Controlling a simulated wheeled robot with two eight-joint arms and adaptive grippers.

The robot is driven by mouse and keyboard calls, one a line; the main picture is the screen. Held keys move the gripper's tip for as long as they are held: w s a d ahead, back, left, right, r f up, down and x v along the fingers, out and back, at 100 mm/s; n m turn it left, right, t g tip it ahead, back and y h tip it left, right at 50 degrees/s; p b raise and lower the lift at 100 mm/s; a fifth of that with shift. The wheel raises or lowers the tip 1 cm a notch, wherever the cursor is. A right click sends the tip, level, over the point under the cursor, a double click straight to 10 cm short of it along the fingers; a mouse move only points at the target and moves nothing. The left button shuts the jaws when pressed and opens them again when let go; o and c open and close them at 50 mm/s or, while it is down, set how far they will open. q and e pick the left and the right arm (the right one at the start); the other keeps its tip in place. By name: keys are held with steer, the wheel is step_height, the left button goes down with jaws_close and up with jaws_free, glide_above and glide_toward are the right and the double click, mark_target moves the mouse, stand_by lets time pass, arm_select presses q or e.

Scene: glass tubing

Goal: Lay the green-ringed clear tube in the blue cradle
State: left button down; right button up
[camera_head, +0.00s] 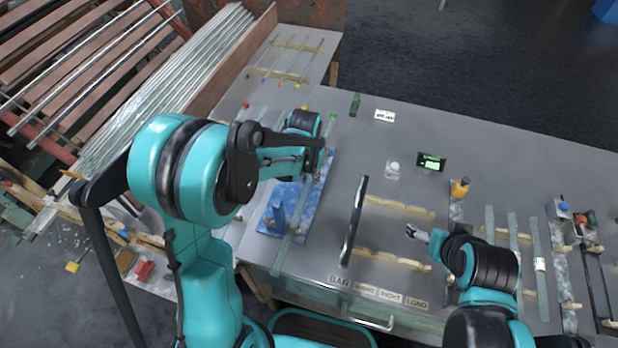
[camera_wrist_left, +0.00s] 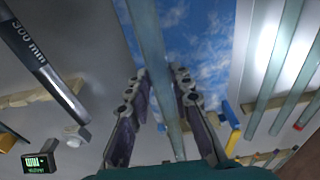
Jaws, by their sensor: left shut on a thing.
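The clear tube (camera_head: 287,247) runs slantwise over the blue cradle, with a green ring (camera_head: 332,117) near its far end. The blue cradle (camera_head: 312,204) is a marbled blue plate with an upright blue post, on the grey table. My left gripper (camera_head: 316,158) is above the plate's far part, shut on the tube. In the left wrist view the tube (camera_wrist_left: 152,45) passes between both fingers, over the blue plate (camera_wrist_left: 195,40). Whether the tube touches the cradle cannot be told. My right gripper (camera_head: 414,231) is well to the right; its finger opening is unclear.
A dark bar (camera_head: 355,220) marked 300 mm lies right of the cradle, by pale wooden rests (camera_head: 398,207). A small green-lit display (camera_head: 431,162) stands behind. More tubes lie on rests at the right (camera_head: 539,255) and far left. Open table lies beyond the display.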

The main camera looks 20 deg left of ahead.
mark_target(307, 182)
arm_select(q)
steer(key=shift+f+b, duration=0.4)
steer(key=shift+f, duration=0.05)
steer(key=c, duration=1.3)
jaws_free()
steer(key=shift+c, duration=0.2)
steer(key=shift+r+p, duration=0.5)
step_height(307, 182, up, 11)
steer(key=s+p, duration=0.1)
steer(key=p, duration=0.3)
steer(key=s+a+r+t, duration=0.1)
steer(key=s+r+t, duration=0.2)
steer(key=s, duration=0.5)
steer(key=s+a+r+t, duration=0.1)
steer(key=s+r, duration=0.3)
steer(key=s, duration=0.4)
steer(key=shift+a+t, duration=0.4)
steer(key=shift+t, duration=0.5)
